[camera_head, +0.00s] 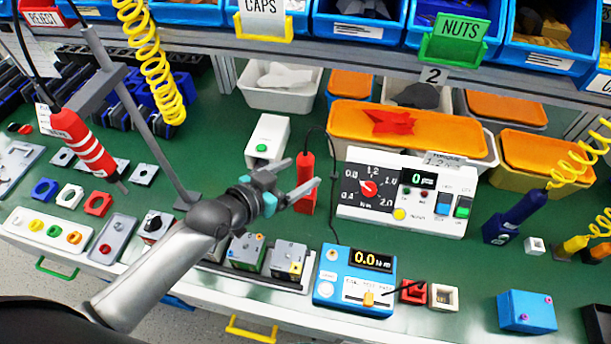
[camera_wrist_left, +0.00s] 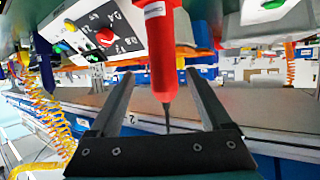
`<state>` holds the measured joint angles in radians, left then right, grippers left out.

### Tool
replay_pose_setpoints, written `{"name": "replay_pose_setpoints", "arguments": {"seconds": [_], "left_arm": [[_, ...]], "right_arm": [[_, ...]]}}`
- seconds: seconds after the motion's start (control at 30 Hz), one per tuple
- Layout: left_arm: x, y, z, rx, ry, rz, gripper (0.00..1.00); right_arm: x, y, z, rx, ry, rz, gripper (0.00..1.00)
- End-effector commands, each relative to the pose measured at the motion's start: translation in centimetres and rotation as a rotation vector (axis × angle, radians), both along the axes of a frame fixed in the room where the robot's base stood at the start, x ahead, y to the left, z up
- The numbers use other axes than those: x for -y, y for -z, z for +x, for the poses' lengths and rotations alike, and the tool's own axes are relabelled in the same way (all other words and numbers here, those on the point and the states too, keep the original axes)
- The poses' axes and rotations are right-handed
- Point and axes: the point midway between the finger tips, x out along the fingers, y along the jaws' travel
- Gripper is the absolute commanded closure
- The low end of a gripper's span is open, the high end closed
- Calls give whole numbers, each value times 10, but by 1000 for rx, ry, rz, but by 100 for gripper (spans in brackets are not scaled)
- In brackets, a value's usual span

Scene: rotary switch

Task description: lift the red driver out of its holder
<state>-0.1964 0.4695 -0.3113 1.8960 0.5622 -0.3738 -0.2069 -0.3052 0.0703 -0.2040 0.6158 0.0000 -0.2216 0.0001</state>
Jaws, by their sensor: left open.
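The red driver (camera_head: 306,187) stands upright on the green bench, left of the white torque panel, with a thin dark cable at its top. My left gripper (camera_head: 305,170) is open beside its upper part, with one finger reaching across in front. In the left wrist view, where the scene appears upside down, the red driver (camera_wrist_left: 162,48) lies between and beyond the open fingers of my left gripper (camera_wrist_left: 158,73); I see no clear contact. A white label shows on its red body. Its holder cannot be clearly told apart from the driver. My right gripper is not in view.
A red-and-white striped tool (camera_head: 84,145) hangs at left near a grey stand (camera_head: 150,130). The white torque panel (camera_head: 405,195) is close to the right. A white box (camera_head: 267,138) stands behind the gripper; a blue meter (camera_head: 352,283) is in front. A blue driver (camera_head: 522,208) stands farther right.

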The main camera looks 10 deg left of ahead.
Motion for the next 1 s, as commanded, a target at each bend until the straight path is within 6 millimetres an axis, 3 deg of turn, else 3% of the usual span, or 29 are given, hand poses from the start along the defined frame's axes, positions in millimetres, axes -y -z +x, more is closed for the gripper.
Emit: {"name": "replay_pose_setpoints", "arguments": {"seconds": [0.33, 0.63, 1.0], "left_arm": [[10, 10, 21, 0, 0, -1, 18], [23, 26, 54, 0, 0, -1, 18], [26, 28, 59, -1, 0, 0, 19]], "right_arm": [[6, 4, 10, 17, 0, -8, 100], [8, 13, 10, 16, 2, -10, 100], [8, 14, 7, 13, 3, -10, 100]]}}
